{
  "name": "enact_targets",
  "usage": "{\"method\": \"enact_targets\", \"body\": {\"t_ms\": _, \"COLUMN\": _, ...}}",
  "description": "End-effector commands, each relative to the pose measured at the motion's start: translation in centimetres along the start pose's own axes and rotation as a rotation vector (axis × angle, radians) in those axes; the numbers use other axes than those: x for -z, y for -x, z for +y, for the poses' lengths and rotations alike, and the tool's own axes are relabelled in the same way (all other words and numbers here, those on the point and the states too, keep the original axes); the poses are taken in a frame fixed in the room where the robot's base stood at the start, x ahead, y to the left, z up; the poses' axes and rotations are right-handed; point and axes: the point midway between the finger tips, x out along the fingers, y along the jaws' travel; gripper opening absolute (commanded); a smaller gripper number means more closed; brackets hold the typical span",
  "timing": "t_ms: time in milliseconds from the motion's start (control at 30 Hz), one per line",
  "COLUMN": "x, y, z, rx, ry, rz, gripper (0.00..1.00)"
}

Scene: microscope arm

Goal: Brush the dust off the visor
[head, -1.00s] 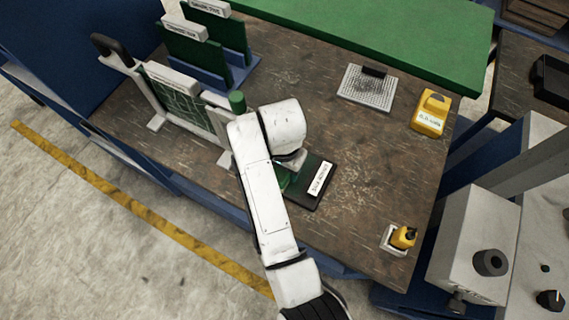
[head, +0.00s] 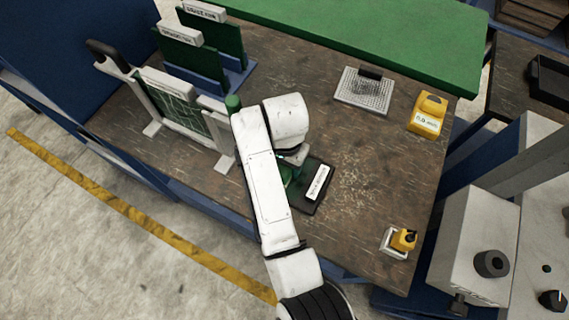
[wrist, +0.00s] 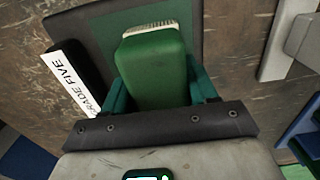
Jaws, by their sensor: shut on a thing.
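A green brush (wrist: 155,70) with pale bristles at its far end fills the middle of the wrist view. My gripper (wrist: 160,88) is shut on it, with a teal finger on either side. In the head view my gripper (head: 292,168) is mostly hidden under my wrist, over the left part of a dark mat (head: 312,204). The mat also shows under the brush in the wrist view (wrist: 100,35), with a white label. I cannot tell whether the bristles touch it. I cannot identify the visor for certain; a green gridded panel (head: 180,108) stands in a white frame to the left.
Green upright panels (head: 215,38) stand in a blue rack at the back left. A perforated grey plate (head: 362,92), a yellow block (head: 428,114) and a small yellow item in a white holder (head: 402,240) sit to the right. The worn brown tabletop (head: 385,170) between them is clear.

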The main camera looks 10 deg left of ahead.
Motion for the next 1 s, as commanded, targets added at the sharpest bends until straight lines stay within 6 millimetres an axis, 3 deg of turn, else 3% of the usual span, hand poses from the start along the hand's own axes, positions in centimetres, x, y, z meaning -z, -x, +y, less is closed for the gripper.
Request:
{"method": "enact_targets", "body": {"t_ms": 233, "x": 1.4, "y": -0.1, "z": 0.1, "rx": -0.001, "ry": -0.001, "rz": -0.002, "gripper": 0.33}}
{"method": "enact_targets", "body": {"t_ms": 567, "x": 1.5, "y": 0.1, "z": 0.1, "rx": -0.002, "ry": 0.0, "rz": -0.001, "gripper": 0.33}}
{"method": "enact_targets", "body": {"t_ms": 1000, "x": 1.6, "y": 3.8, "z": 0.0, "rx": 0.0, "ry": 0.0, "rz": 0.001, "gripper": 0.33}}
